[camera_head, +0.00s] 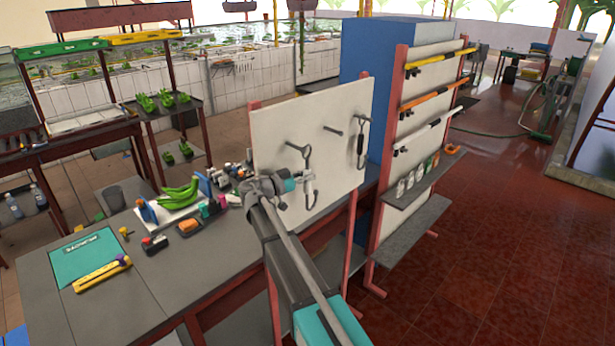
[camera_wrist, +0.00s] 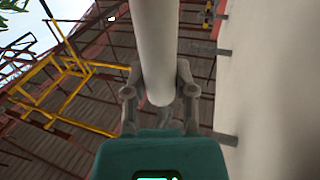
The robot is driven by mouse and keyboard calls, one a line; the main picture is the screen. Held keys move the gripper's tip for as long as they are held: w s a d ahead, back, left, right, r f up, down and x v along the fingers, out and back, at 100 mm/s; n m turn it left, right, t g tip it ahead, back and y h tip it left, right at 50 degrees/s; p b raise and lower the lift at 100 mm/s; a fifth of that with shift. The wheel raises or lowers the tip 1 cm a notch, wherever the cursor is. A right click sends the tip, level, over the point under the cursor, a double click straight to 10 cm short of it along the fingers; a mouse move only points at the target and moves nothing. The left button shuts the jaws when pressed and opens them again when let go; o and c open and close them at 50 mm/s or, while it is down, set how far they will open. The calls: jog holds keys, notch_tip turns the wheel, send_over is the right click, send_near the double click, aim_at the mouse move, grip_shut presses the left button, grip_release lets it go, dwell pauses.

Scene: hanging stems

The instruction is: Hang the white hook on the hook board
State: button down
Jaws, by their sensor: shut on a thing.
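The hook board (camera_head: 275,125) is a pale upright panel with dark pegs. Dark hook-shaped pieces hang on its face, including one at the right peg (camera_head: 361,138). My gripper (camera_head: 292,185) is close in front of the board's lower left part; its fingers are hard to make out there. In the wrist view my gripper (camera_wrist: 159,95) is shut on a thick white shaft (camera_wrist: 157,45), taken as the white hook. The shaft runs out of the top of the picture and its blunt end lies between the fingers. Its hooked part cannot be made out.
In the wrist view the board face (camera_wrist: 275,90) stands close at the right, with a dark peg (camera_wrist: 226,138) sticking out. A rack (camera_head: 425,85) with coloured poles stands right of the board. A workbench (camera_head: 190,262) with bananas (camera_head: 180,193) is at the left.

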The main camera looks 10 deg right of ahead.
jog(key=shift+w+a, duration=0.55)
jog(key=shift+w, duration=0.15)
dwell(1.4)
